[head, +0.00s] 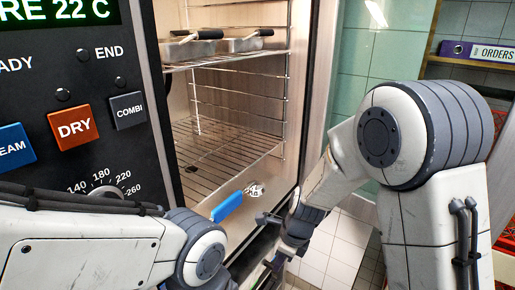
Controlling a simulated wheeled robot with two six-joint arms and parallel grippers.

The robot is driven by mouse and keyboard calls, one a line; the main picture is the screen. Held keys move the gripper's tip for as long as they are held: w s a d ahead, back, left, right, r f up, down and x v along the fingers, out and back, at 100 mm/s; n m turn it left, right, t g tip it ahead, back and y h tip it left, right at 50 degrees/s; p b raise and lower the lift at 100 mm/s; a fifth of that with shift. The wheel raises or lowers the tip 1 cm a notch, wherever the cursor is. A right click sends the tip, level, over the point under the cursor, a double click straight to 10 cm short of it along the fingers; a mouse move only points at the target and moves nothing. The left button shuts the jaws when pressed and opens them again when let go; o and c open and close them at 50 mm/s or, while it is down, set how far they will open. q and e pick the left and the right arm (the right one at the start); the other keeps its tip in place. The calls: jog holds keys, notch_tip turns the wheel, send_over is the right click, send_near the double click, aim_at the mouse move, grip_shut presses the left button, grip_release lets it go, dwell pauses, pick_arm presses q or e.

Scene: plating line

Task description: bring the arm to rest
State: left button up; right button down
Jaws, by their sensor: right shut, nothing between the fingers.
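My right arm (400,135) comes in from the right and bends down at its large grey joint. Its gripper (265,218) is at the lower middle, by the front lower edge of the open oven. The fingers are small and dark in this view; they are shut with nothing between them. My left arm (90,245) crosses the lower left below the oven's control panel. Its gripper cannot be made out at the bottom of the picture. A blue-handled tool (227,207) with a shiny metal end lies at the oven's front, just left of the right gripper and apart from it.
The open oven (310,120) has wire racks (235,145); two metal pans (190,48) with dark handles sit on the upper one. The control panel (75,90) is close on the left. Tiled floor (335,245) shows below.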

jog(key=s+r+n, duration=0.5)
jog(key=s+n, duration=0.6)
jog(key=n, duration=0.4)
jog(key=s+a+r+n+g+h, duration=0.1)
jog(key=s+r+n, duration=0.4)
jog(key=s+n, duration=0.6)
jog(key=n, duration=0.4)
jog(key=shift+a+r, duration=0.3)
jog(key=shift+r, duration=0.05)
